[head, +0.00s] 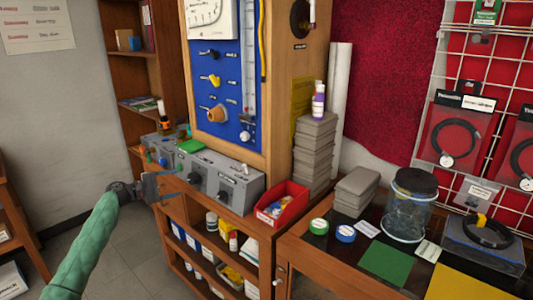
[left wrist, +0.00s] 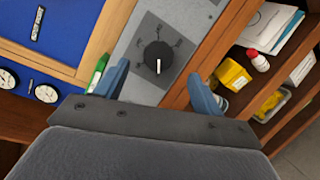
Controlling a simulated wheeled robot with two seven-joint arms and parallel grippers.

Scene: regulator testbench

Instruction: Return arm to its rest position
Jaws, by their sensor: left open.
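My left gripper (head: 165,187) is in front of the grey control boxes at the testbench, at the end of my green-sleeved arm from the lower left. Its two blue fingers are apart and empty. In the left wrist view the gripper (left wrist: 160,88) faces a grey box face with a black rotary knob (left wrist: 158,56), which has a white pointer line. The knob lies beyond the fingertips, between them in the picture; no contact shows. The grey control box (head: 236,187) with black knobs stands on the wooden bench below the blue panel (head: 222,75). My right gripper is not in view.
A red bin (head: 281,204) sits right of the boxes. Grey stacked cases (head: 315,150), a glass jar (head: 409,205) and tape rolls stand on the right-hand counter. Shelves below the boxes hold bottles and a yellow container (left wrist: 233,74). Open floor (head: 120,245) lies left of the bench.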

